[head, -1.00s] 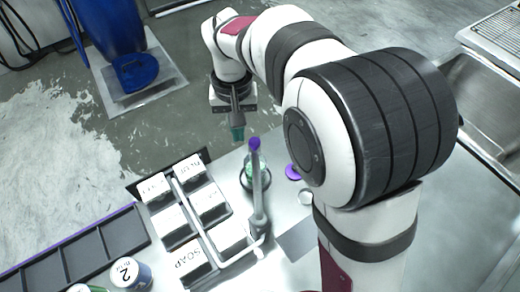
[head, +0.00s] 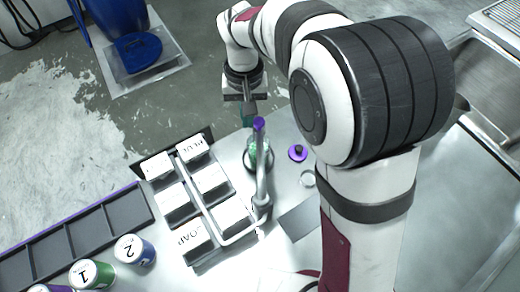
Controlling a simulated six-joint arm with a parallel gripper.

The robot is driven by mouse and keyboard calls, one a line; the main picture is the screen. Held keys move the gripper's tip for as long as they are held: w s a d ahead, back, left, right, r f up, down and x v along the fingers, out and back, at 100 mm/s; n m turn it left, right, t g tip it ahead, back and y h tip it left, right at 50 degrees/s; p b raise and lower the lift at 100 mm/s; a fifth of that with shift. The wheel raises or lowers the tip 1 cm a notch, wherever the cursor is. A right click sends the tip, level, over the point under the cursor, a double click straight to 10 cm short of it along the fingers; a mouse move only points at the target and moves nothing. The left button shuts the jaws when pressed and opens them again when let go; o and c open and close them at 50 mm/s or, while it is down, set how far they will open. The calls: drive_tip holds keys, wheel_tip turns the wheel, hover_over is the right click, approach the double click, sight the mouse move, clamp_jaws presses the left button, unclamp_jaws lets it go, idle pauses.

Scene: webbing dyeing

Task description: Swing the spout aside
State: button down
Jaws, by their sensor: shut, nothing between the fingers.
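The spout (head: 262,165) is a grey pipe with a purple tip (head: 259,124), rising from a bent base pipe beside the white blocks. Its tip end lies over a glass vessel with green in it (head: 251,158), partly hidden by the pipe. My gripper (head: 248,119) is shut, with dark green fingertips pointing down, just left of and beyond the purple tip. The fingertips look very close to the tip; I cannot tell whether they touch it.
White labelled blocks (head: 211,181) stand left of the spout. Numbered cans (head: 134,250) and an empty compartment tray (head: 88,240) are at lower left. A purple disc with a dark knob (head: 298,153) lies right of the spout. A sink (head: 490,90) is at far right.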

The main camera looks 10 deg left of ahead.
drive_tip(key=shift+w+d, duration=0.25)
drive_tip(key=shift+d, duration=0.45)
drive_tip(key=shift+w+d, duration=0.15)
drive_tip(key=shift+d, duration=0.35)
drive_tip(key=shift+w+d, duration=0.15)
drive_tip(key=shift+d, duration=0.45)
drive_tip(key=shift+w+d, duration=0.1)
drive_tip(key=shift+d, duration=0.95)
